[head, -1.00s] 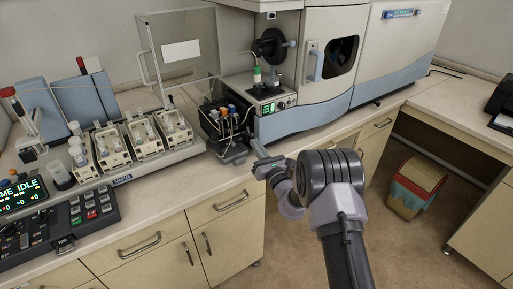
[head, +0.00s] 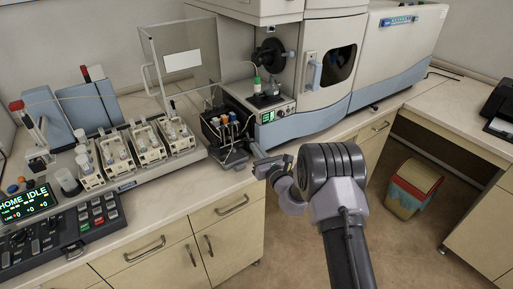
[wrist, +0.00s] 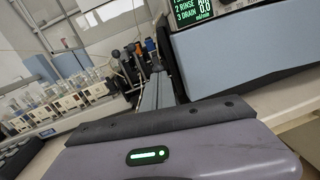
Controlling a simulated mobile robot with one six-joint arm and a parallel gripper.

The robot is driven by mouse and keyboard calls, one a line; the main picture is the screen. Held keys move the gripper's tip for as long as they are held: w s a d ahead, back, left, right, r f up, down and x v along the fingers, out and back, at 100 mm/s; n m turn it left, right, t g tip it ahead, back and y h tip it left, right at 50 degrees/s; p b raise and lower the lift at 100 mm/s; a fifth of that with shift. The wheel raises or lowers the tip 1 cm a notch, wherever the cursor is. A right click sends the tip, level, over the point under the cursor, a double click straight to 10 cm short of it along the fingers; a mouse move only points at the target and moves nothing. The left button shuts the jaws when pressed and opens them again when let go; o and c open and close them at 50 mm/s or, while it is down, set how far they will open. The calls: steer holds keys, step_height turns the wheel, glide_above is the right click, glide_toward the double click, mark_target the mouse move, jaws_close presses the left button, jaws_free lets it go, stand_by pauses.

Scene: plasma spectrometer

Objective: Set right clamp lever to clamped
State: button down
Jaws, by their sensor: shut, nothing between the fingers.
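A dark pump block (head: 228,128) stands on the bench beside the spectrometer. Small orange, white and blue parts and thin tubes show on its top and front. In the wrist view, its several knobbed posts (wrist: 133,52), one of them blue-topped, stand just beyond my fingers. I cannot tell which part is the right clamp lever or how it is set. My gripper (head: 256,152) is just right of the block, near the bench's front edge. In the wrist view, my gripper (wrist: 158,80) is shut and empty, its fingers pointing toward the block's right side. Contact cannot be judged.
The spectrometer (head: 309,121) rises right of the pump, with a small display (head: 268,117) low on its front. A clear panel (head: 195,40) stands behind. A rack of several vial holders (head: 150,148) and a control console (head: 60,232) lie left.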

mark_target(248, 139)
steer(key=w+r+g+h+p, duration=0.1)
steer(key=r+g+p, duration=0.1)
steer(key=p, duration=0.2)
steer(key=w+a+r+g+h+p, duration=0.1)
steer(key=r+g+p, duration=0.1)
steer(key=p, duration=0.3)
steer(key=w+a+r+g+h+p, duration=0.1)
steer(key=r+p, duration=0.1)
steer(key=p, duration=0.3)
steer(key=shift+w+a+r+n+g, duration=0.2)
steer(key=shift+r+n+g, duration=0.1)
steer(key=shift+r+g, duration=0.1)
steer(key=shift+w+a+h+p, duration=0.3)
steer(key=shift+w+a+p, duration=0.1)
steer(key=shift+w+p, duration=0.3)
steer(key=shift+r, duration=0.1)
steer(key=shift+r+p, duration=0.3)
steer(key=shift+r, duration=0.45)
steer(key=shift+d, duration=0.1)
